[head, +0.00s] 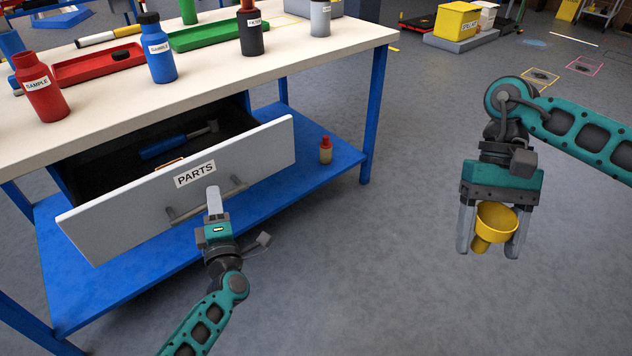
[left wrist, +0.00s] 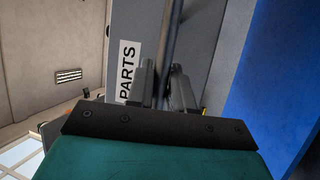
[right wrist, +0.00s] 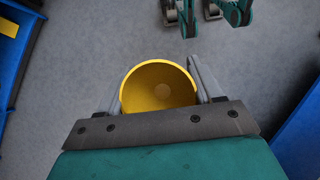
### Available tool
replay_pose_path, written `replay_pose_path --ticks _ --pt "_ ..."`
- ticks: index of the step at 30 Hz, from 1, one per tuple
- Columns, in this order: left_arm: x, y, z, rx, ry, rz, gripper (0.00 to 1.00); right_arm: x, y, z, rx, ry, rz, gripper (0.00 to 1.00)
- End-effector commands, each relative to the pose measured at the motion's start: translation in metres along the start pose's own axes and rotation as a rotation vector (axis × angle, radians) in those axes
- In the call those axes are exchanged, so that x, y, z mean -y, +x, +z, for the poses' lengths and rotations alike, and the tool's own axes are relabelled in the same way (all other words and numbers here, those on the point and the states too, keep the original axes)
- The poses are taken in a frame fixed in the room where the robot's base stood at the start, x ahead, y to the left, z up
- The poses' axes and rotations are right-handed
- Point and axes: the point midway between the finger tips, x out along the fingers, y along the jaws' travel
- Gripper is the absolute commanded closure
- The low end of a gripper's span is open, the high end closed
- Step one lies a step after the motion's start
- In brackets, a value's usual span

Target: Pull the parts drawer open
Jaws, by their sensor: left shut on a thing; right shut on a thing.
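The parts drawer (head: 250,157) has a light grey front with a "PARTS" label (head: 195,174) and stands partly open under the workbench. A blue-handled tool (head: 165,146) lies inside it. My left gripper (head: 213,200) is shut on the drawer's bar handle (head: 185,213); the left wrist view shows the bar (left wrist: 172,45) between the fingers. My right gripper (head: 490,232) is shut on a yellow funnel (head: 497,222), held in the air right of the bench. The funnel's round mouth (right wrist: 158,86) shows in the right wrist view.
The workbench top (head: 310,60) carries a red bottle (head: 42,90), a blue bottle (head: 160,58), a dark bottle (head: 250,35) and trays. A small bottle (head: 325,152) stands on the blue lower shelf (head: 290,160). The floor between bench and right arm is clear.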

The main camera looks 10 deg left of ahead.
Motion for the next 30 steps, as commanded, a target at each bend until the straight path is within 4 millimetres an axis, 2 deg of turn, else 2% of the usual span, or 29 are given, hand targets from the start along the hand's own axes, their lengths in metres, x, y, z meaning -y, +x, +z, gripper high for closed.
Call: replay_pose_path --ticks 13,19,29,30 --pt "-0.015 -0.049 0.02 0.001 0.001 -0.003 1.0 0.0 -0.012 0.008 0.0 0.0 0.0 0.64" --pt "-0.017 -0.057 0.024 0.0 0.001 0.0 1.0 0.0 -0.013 0.009 0.0 0.0 0.0 0.64" --pt "-0.017 -0.058 0.024 0.0 0.001 0.0 1.0 0.0 -0.013 0.008 0.0 0.0 0.0 0.64" --pt "-0.017 -0.058 0.024 0.0 0.001 0.0 0.78 0.0 -0.013 0.008 0.0 0.0 0.0 0.64"
